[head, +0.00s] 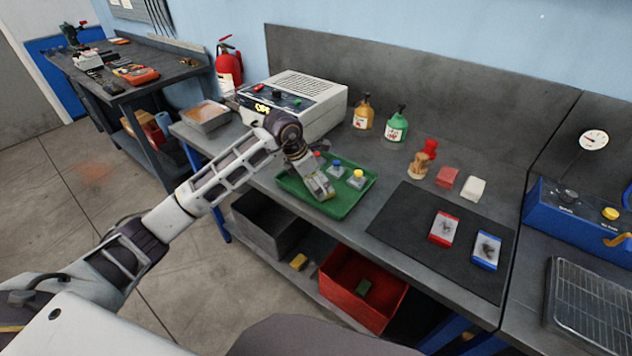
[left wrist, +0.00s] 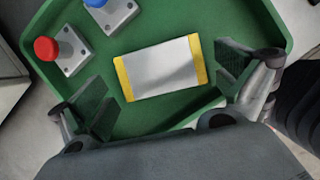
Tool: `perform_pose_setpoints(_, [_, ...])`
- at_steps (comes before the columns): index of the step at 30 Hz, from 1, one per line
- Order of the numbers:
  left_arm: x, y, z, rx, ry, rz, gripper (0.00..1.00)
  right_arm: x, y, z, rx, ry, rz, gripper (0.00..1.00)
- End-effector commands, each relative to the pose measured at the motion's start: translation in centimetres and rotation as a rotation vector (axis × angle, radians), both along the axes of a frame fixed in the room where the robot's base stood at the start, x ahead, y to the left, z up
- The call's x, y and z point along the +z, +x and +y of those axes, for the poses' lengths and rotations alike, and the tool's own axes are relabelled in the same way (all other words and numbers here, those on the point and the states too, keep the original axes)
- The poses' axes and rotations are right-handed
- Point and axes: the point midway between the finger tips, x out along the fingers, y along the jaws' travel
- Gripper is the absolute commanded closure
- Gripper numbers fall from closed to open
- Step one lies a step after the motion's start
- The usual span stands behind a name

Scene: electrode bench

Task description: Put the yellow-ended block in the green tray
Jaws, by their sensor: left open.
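The yellow-ended block (left wrist: 160,68) is a pale rectangular block with a yellow band at each end. In the left wrist view it lies flat on the floor of the green tray (left wrist: 232,15). My left gripper (left wrist: 165,97) is open, its two fingers apart on either side of the block and not gripping it. In the head view my left gripper (head: 322,194) is over the front of the green tray (head: 345,207) and hides the block there. My right gripper is not in view.
Knobs in red (left wrist: 46,48), blue (head: 336,163) and yellow (head: 358,175) on grey bases stand in the tray. A dark mat to the right holds a red-ended block (head: 444,228) and a blue-ended block (head: 487,250). A boxy instrument (head: 318,105) stands behind the tray.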

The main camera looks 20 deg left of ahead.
Motion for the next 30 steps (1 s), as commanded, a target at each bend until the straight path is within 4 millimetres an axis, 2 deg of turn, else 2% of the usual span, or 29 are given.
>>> perform_pose_setpoints(8, [2.5,-0.7,0.7,0.000,0.002,-0.002,0.00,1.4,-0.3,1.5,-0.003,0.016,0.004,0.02])
perform_pose_setpoints(19, [6.0,-1.7,1.6,0.000,0.001,-0.001,0.00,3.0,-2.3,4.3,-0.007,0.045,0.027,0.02])
perform_pose_setpoints(30, [9.4,-2.8,2.6,0.000,0.002,-0.002,0.00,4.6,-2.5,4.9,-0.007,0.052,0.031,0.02])
